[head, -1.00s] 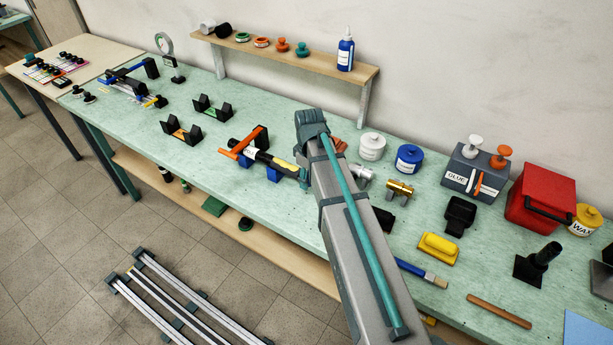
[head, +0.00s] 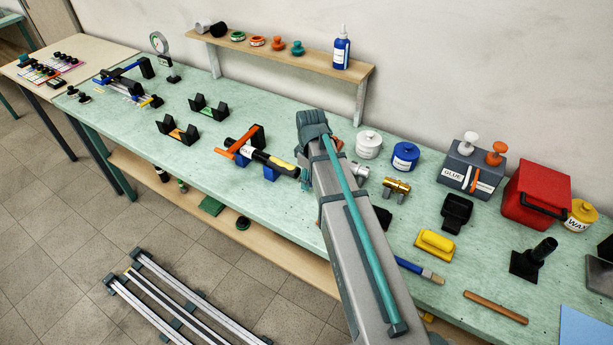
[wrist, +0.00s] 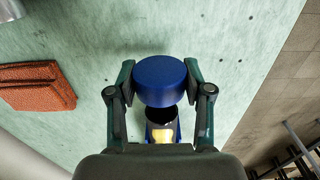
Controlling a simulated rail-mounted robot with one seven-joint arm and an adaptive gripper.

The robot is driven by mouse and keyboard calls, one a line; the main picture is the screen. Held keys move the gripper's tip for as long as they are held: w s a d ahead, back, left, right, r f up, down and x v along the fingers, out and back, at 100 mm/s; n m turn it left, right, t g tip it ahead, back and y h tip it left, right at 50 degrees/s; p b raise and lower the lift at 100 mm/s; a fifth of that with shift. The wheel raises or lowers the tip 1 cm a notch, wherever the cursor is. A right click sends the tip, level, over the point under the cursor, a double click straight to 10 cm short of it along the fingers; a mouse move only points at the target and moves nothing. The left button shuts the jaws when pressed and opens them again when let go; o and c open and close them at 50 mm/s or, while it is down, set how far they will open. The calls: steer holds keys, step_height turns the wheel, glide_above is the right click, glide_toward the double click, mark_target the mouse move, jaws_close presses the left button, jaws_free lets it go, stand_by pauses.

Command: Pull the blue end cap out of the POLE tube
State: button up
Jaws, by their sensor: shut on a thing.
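The blue end cap (wrist: 160,82) sits between the two fingers of my gripper (wrist: 158,84) in the wrist view, with a finger pressed on each side. The tube (wrist: 161,116) shows just below it, its dark round end facing the cap, with yellow and blue behind. Whether the cap and tube still touch is hard to tell. In the head view, the dark tube (head: 259,156) with a white label and yellow band lies on blue supports under an orange clamp lever (head: 233,153). My gripper (head: 305,180) is at its right end, mostly hidden by my arm; the cap is hidden there.
Brass fitting (head: 397,187), white jar (head: 368,145) and blue jar (head: 404,156) stand right of my arm. The bench's front edge is close by. Bare bench top lies beyond the cap.

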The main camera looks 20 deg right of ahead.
steer(key=shift+s+d, duration=0.45)
steer(key=shift+s, duration=0.05)
steer(key=shift+s+d, duration=1)
steer(key=shift+s, duration=0.1)
steer(key=shift+s+d, duration=0.1)
steer(key=shift+s+d+p, duration=0.3)
steer(key=shift+s+d, duration=0.65)
steer(key=shift+s, duration=0.05)
steer(key=shift+s+d+p, duration=0.3)
steer(key=shift+s+d, duration=0.7)
steer(key=shift+s, duration=0.05)
steer(key=shift+d, duration=0.1)
